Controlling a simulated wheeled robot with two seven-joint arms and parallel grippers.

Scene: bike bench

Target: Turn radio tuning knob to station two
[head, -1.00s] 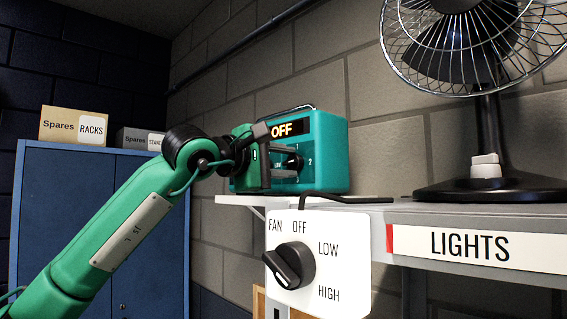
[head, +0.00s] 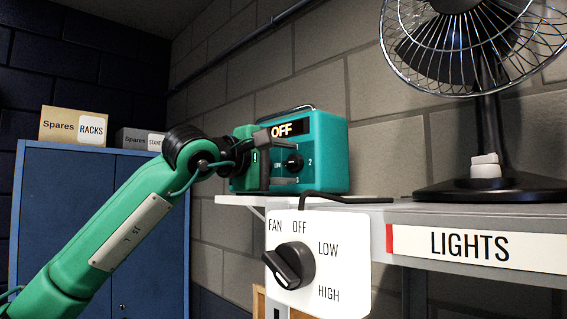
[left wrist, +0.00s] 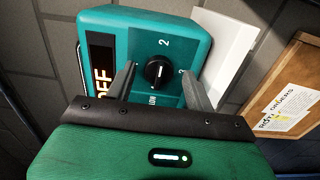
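The teal radio (head: 322,160) stands on a white shelf against the wall, and its display reads OFF. Its black tuning knob (head: 294,163) is on the front panel, with a 2 marked to its right in the head view. In the left wrist view the radio (left wrist: 137,22) appears turned sideways. My left gripper (head: 288,159) is open in front of the panel. In the left wrist view its two fingers (left wrist: 157,84) stand on either side of the knob (left wrist: 158,71), with gaps showing between fingers and knob. My right gripper is in neither view.
A fan control plate (head: 318,245) with a black dial hangs at the front. A wire-cage fan (head: 487,120) stands on the grey shelf at right, above a LIGHTS label (head: 470,246). A blue cabinet (head: 95,235) with spares boxes is at left. A cable (head: 345,199) lies near the radio.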

